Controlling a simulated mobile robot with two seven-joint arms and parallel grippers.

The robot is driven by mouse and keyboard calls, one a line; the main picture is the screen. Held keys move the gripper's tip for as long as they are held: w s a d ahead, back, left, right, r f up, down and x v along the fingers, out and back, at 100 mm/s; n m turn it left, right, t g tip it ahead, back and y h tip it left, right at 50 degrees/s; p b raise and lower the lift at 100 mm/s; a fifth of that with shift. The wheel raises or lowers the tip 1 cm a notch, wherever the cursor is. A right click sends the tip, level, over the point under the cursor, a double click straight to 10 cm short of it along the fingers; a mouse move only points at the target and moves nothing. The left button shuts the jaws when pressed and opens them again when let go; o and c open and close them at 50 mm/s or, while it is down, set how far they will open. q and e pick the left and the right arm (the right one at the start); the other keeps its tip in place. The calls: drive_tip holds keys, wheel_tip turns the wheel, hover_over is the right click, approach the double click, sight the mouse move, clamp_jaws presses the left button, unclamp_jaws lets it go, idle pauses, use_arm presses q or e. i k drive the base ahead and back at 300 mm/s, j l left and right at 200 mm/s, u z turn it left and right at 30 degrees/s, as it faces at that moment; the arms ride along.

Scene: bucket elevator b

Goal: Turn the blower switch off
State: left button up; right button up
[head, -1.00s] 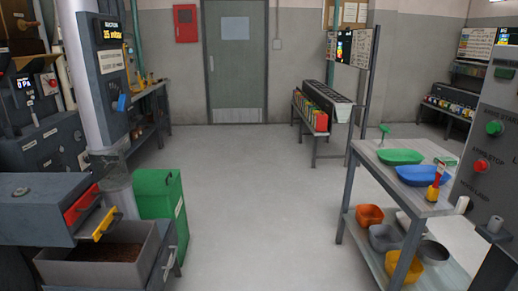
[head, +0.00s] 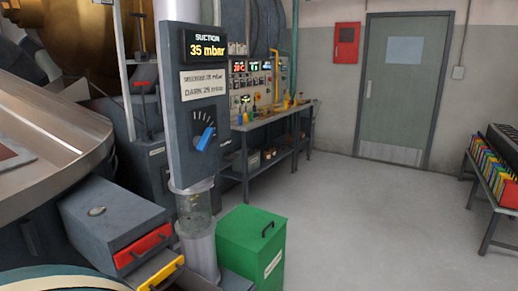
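No switch that I can read as the blower switch shows in the head view. The nearest control is a blue lever knob (head: 205,138) on a grey suction panel (head: 188,152) at left of centre. The knob tilts a little right of upright, over a dial with pale marks. A display (head: 205,46) above it reads SUCTION 35 mbar. A label plate (head: 204,82) sits between display and knob; its small text is hard to read. Neither of my grippers is in view.
A green bin (head: 250,242) stands below the panel, beside a clear tube (head: 196,208). Drawers with a red handle (head: 143,246) and a yellow handle (head: 162,274) jut out at lower left. A control bench (head: 262,126) stands behind. Grey floor (head: 370,220) is open to the right.

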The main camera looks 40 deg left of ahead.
sight(228, 157)
drive_tip(key=i+u, duration=0.15)
drive_tip(key=i, duration=0.35)
drive_tip(key=i+l+u, duration=0.15)
drive_tip(key=i, duration=0.35)
drive_tip(key=i+l+u, duration=0.15)
drive_tip(key=i, duration=0.35)
drive_tip(key=i+l+u, duration=0.15)
drive_tip(key=i+u, duration=0.2)
drive_tip(key=i+l+u, duration=0.5)
drive_tip(key=u, duration=0.15)
